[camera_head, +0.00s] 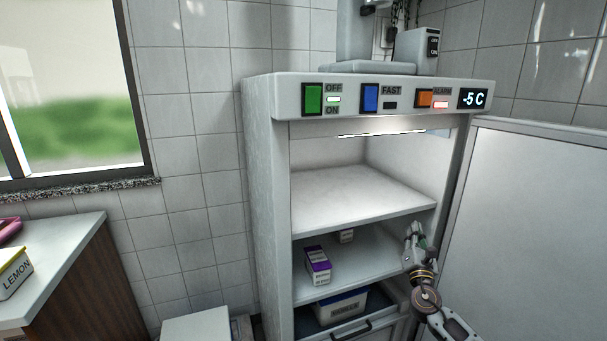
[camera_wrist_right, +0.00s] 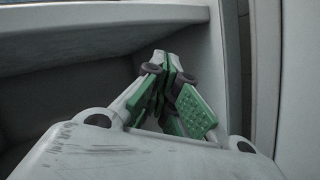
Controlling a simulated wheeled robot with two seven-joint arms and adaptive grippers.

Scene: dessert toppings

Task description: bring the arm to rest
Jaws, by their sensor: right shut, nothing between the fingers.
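My right gripper (camera_head: 414,236) is in front of the right side of the open freezer (camera_head: 263,180), near the level of its middle shelf. In the right wrist view my right gripper (camera_wrist_right: 165,75) shows its green-padded fingers closed together with nothing between them. Beyond the fingers are a pale shelf (camera_wrist_right: 100,30) and the freezer's side wall. My left gripper is in neither view.
The freezer door (camera_head: 530,210) stands open at the right. A labelled tub (camera_head: 341,307) sits below. A counter (camera_head: 60,260) with a lemon box (camera_head: 14,275) is at left.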

